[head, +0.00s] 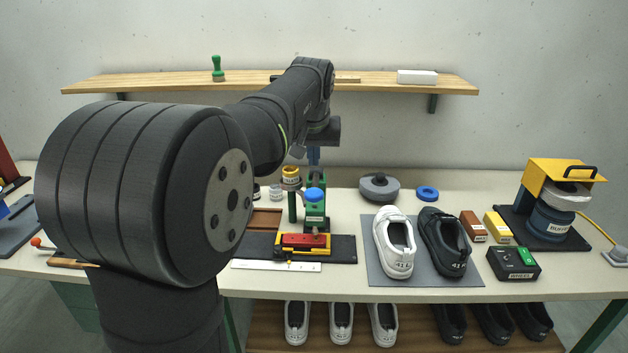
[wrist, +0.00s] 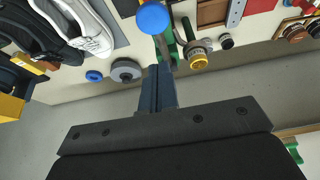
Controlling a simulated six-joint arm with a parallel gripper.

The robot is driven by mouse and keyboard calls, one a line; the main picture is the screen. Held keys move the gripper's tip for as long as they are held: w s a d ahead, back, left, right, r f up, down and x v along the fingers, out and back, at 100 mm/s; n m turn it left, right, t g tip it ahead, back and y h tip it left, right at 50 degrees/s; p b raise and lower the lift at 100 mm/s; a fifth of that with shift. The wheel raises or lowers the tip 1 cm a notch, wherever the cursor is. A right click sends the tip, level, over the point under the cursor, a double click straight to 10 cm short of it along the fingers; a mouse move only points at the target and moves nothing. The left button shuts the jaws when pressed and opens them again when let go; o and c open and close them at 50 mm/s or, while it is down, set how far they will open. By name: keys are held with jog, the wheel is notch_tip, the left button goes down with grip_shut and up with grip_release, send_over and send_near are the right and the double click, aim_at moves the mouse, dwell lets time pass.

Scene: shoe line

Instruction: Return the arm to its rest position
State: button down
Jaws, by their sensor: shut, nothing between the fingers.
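My gripper (head: 314,156) hangs above the back of the bench, behind the green press with the blue knob (head: 314,196). In the wrist view the blue fingers of my gripper (wrist: 159,68) are together with nothing held between them. The press's blue knob (wrist: 153,18) shows just beyond the fingertips there. My dark arm reaches across the left and middle of the head view and hides part of the bench and shelf. No marker of the rest position shows.
A white shoe (head: 395,247) and a black shoe (head: 443,243) stand on a grey mat (head: 377,288). A yellow-topped machine (head: 556,190) is at the right. A wooden shelf (head: 390,83) spans the back wall. A grey round piece (head: 379,188) and blue ring (head: 427,193) lie right of the gripper.

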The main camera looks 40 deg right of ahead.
aim_at(314, 189)
jog(key=shift+f, duration=0.1)
jog(key=shift+f, duration=3.15)
jog(key=s+a+n, duration=0.1)
jog(key=s+a, duration=0.2)
jog(key=a, duration=0.9)
jog(key=s+a+n, duration=0.1)
jog(key=s+a, duration=0.1)
jog(key=a, duration=1)
jog(key=s+a+f+n+t, duration=0.1)
jog(key=s+a+f, duration=0.5)
jog(key=a, duration=0.2)
jog(key=s+a+f+n+y, duration=0.1)
jog(key=s+a+f, duration=0.5)
jog(key=s+a, duration=0.1)
jog(key=shift+s+a+f+t, duration=0.15)
jog(key=shift+a+f+t, duration=0.2)
jog(key=shift+a, duration=0.5)
jog(key=shift+r, duration=0.15)
